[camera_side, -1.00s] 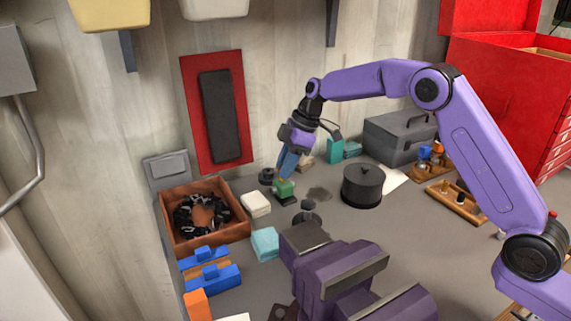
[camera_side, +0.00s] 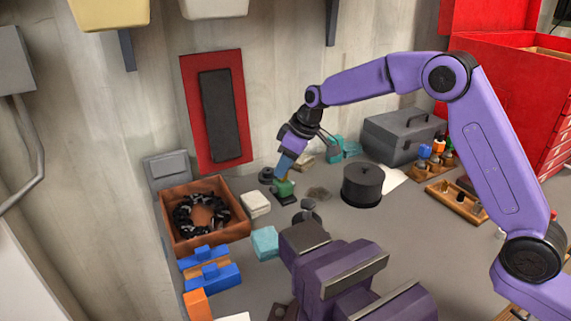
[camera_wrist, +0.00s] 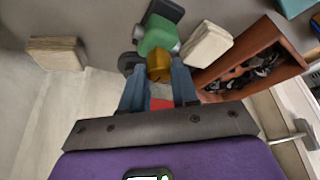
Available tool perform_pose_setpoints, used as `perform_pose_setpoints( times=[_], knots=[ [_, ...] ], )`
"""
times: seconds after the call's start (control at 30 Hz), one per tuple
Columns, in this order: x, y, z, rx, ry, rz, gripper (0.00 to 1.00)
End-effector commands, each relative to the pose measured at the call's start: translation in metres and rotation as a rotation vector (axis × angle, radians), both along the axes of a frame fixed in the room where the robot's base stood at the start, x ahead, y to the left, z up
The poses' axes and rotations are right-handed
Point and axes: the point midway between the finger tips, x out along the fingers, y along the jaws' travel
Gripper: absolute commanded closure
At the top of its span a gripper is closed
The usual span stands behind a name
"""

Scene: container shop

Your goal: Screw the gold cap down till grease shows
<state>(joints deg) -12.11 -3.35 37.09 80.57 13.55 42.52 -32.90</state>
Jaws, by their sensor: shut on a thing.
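The gold cap (camera_wrist: 159,66) sits on the near end of a green body (camera_wrist: 157,35) in the wrist view. My gripper (camera_wrist: 157,78) has its two blue fingers on either side of the cap, shut on it. In the side view the green body (camera_side: 284,188) stands on a dark base on the bench, with my gripper (camera_side: 283,173) right above it. The cap is hidden there by the fingers. I cannot make out any grease or the cap's thread.
A wooden box of black parts (camera_side: 241,216) and a pale cloth stack (camera_side: 255,204) stand left of the green body. A black round pot (camera_side: 362,186) is to the right. A purple vise (camera_side: 335,265) is in front. The wall is close behind.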

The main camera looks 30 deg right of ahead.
Motion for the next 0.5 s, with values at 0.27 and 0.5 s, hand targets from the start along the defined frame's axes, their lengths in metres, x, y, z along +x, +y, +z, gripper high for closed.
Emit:
perform_pose_setpoints(
  times=[0.27, 0.5],
  knots=[
    [-0.0002, 0.0036, 0.0019, 0.001, -0.007, -0.257, 1.0],
    [-0.0004, 0.005, 0.002, 0.003, -0.007, -0.458, 1.0]
  ],
)
